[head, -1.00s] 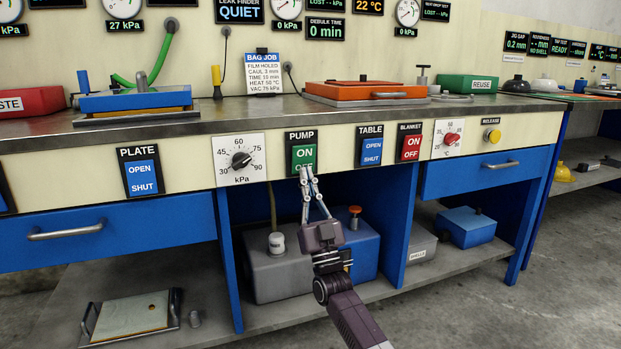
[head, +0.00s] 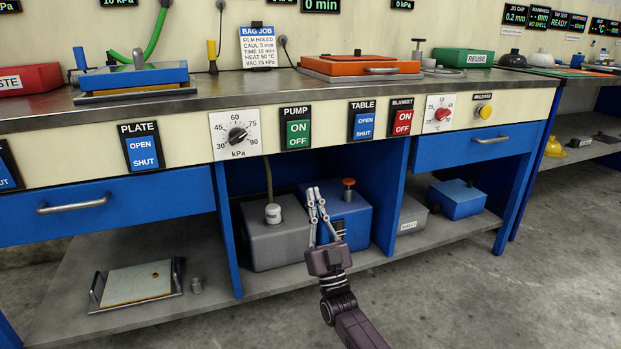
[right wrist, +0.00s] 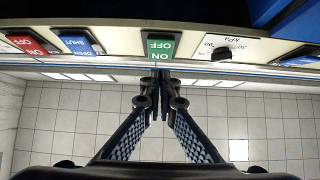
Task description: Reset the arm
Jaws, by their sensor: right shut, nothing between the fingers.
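My right gripper (head: 314,190) is shut and empty in the head view. It hangs below the bench's front panel, in front of the blue pump unit (head: 352,222) on the lower shelf. The green PUMP switch (head: 298,133) is on the panel above it, with clear space between them. In the right wrist view the shut fingertips (right wrist: 159,82) point toward the panel, and the green switch (right wrist: 160,47) shows just beyond them. My left gripper is in neither view.
The panel also carries a kPa dial (head: 237,135), a blue TABLE switch (head: 363,121) and a red BLANKET switch (head: 403,118). Blue drawers flank the opening, with handles (head: 73,204) sticking out. A grey tank (head: 274,238) stands on the lower shelf. The floor in front is clear.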

